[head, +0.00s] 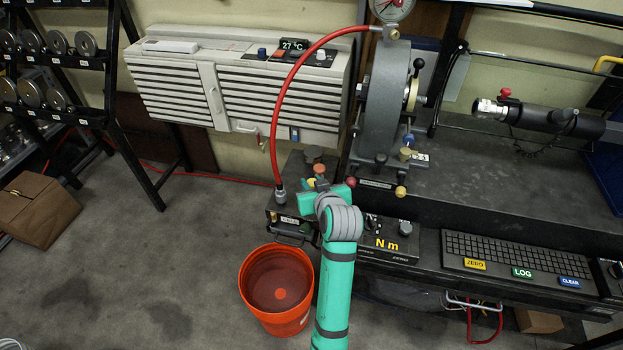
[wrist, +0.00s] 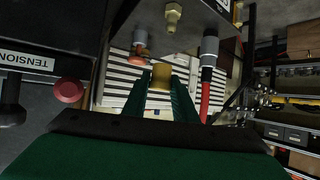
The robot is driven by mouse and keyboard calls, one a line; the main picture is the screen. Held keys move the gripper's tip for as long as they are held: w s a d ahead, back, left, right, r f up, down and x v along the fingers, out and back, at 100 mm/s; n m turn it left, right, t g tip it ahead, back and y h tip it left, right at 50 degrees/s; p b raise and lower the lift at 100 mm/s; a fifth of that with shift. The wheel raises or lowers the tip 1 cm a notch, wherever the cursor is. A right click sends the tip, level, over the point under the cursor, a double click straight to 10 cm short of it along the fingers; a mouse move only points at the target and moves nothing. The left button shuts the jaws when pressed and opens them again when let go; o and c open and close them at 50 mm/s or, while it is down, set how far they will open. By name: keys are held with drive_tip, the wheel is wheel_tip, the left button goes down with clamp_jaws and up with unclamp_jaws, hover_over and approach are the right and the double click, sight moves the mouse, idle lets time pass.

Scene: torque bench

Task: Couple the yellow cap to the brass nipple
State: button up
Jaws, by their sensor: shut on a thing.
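In the wrist view my gripper (wrist: 160,98) is shut on the yellow cap (wrist: 161,76), which sits between the green fingertips. The brass nipple (wrist: 172,15) projects from the dark block at the top of that view. The cap and nipple look apart, with a gap between them in the picture. In the head view my gripper (head: 318,196) is over the dark block at the left end of the bench. It largely hides the cap there, and I cannot make out the nipple.
A grey hose connector (wrist: 208,53) with a red hose stands right of the nipple in the wrist view. An orange-red knob (wrist: 140,52) is to the left, and a red knob (wrist: 68,91) is beside the TENSION label. An orange bucket (head: 278,290) stands on the floor below.

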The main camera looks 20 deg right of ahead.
drive_tip(key=shift+w+a+f, duration=0.1)
drive_tip(key=shift+a+f, duration=0.05)
drive_tip(key=shift+f, duration=0.65)
drive_tip(key=shift+a+f, duration=0.1)
drive_tip(key=shift+f, duration=1)
drive_tip(key=shift+f, duration=1.8)
idle(0.7)
idle(0.8)
drive_tip(key=o, duration=1.1)
drive_tip(key=v, duration=1.1)
